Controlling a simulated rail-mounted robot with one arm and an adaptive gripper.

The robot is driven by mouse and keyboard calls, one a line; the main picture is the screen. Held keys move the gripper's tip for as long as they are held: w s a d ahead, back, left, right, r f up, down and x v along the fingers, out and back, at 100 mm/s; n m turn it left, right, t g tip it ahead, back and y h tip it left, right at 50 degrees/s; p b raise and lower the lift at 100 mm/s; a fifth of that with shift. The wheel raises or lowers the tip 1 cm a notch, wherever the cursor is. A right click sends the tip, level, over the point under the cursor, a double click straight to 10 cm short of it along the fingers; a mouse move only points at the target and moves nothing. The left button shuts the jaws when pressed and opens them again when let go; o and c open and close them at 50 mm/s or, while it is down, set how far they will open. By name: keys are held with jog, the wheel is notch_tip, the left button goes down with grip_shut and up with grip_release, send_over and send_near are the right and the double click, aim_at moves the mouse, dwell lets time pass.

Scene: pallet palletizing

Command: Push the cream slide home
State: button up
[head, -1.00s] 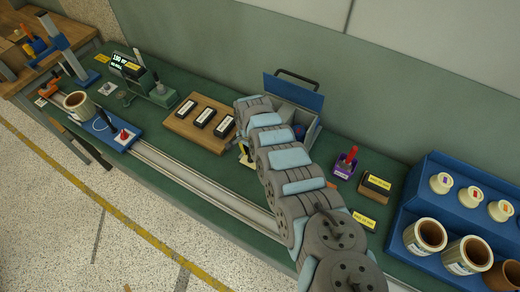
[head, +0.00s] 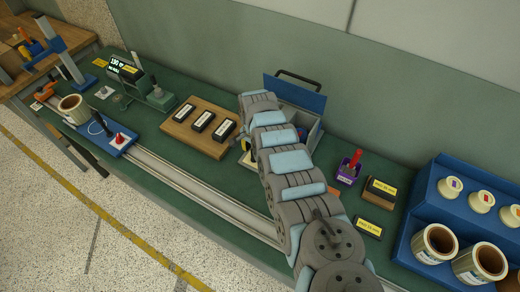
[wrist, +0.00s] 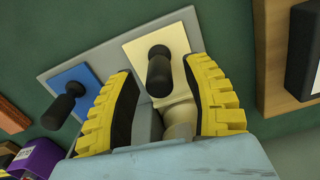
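The cream slide (wrist: 168,32) shows in the wrist view as a pale plate with an upright black knob (wrist: 159,72). It sits on a grey plate (wrist: 112,58), beside a blue slide (wrist: 75,80) with its own black knob. My gripper (wrist: 160,65) has two yellow ribbed fingers, spread on either side of the cream slide's knob. Gaps show between knob and fingers, and I see no contact. Part of the slide is hidden by the fingers and my wrist. In the head view my arm hides the gripper.
A wooden board with black labelled blocks (head: 202,121) lies left of my arm. An open grey case with a blue lid (head: 294,92) stands behind it. A purple cup (head: 348,171) and a blue rack (head: 428,200) with pots are to the right. A rail (head: 200,190) runs along the front.

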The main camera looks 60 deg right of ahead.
jog(key=shift+r, duration=0.15)
notch_tip(320, 180, up, 7)
jog(key=p, duration=0.8)
dwell(0.3)
dwell(0.5)
